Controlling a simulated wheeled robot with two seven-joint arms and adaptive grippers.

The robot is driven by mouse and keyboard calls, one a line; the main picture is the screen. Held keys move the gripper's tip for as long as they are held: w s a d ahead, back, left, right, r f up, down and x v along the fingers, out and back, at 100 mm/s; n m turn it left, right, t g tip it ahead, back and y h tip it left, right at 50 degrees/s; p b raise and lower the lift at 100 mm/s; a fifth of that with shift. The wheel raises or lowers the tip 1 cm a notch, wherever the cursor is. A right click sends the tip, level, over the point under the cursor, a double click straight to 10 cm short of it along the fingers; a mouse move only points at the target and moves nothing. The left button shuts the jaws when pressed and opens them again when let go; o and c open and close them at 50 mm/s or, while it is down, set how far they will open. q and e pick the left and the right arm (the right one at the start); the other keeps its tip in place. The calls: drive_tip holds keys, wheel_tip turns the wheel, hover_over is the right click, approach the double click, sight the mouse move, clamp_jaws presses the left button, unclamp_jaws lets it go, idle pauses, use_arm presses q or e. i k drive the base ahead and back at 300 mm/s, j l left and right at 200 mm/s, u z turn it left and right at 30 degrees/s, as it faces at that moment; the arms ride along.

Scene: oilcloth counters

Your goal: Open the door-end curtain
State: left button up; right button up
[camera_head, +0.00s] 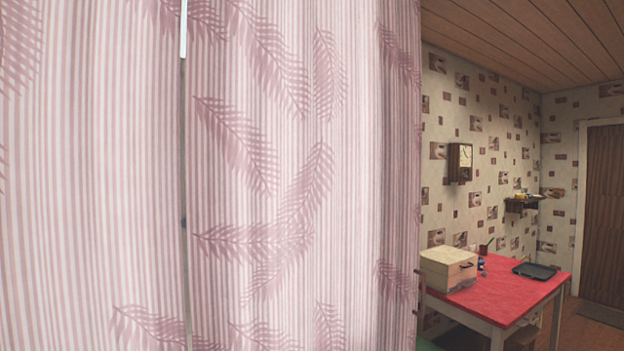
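A pink striped curtain with darker fern-leaf prints (290,180) fills the left two thirds of the head view, very close to me. It hangs in soft vertical folds, and its right edge is near the middle right of the picture. A narrow vertical gap or strip runs down it at the left, with a pale bright piece (183,30) at its top. Another stretch of the same cloth (90,180) hangs left of this line. The curtain's top and bottom are out of view. Neither of my grippers shows.
Right of the curtain, a red-topped table (500,292) holds a cream box (447,268) and a dark tray (535,271). A wall clock (460,162) and a small shelf (523,203) are on the patterned wall. A brown door (603,215) stands at the far right, with a dark mat (600,314) before it.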

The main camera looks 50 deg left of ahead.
sight(303, 119)
drive_tip(key=u, duration=1.4)
